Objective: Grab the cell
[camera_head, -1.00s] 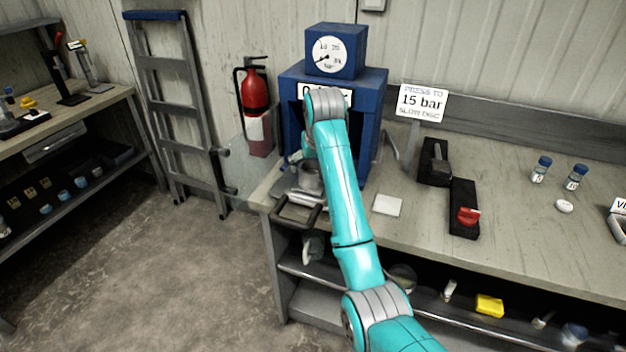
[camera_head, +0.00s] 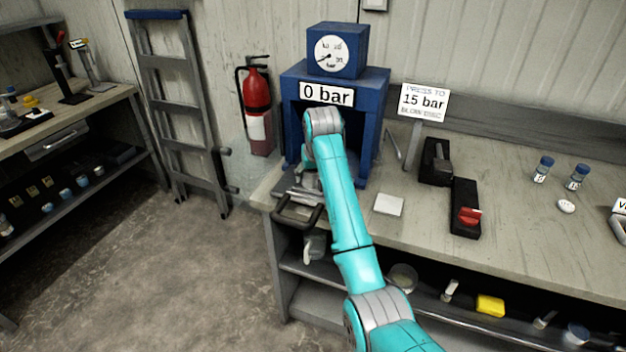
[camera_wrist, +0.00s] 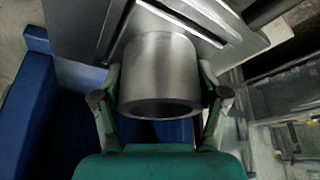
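The cell appears to be the grey metal cylinder (camera_wrist: 160,75) in the wrist view, hollow at its near end. My gripper (camera_wrist: 160,66) has one green finger on each side of it. The fingers look open, with a narrow gap at the sides, though contact is hard to judge. In the head view my arm hides most of the cylinder and the gripper. They are at the front of the blue press (camera_head: 374,125), whose sign reads 0 bar (camera_head: 326,93).
A dark handle (camera_head: 300,214) sticks out at the bench's front edge. A white square (camera_head: 388,204), a black block with a red part (camera_head: 466,208) and small vials (camera_head: 577,177) stand on the bench (camera_head: 510,235) to the right. A fire extinguisher (camera_head: 257,93) and ladder (camera_head: 168,64) are left.

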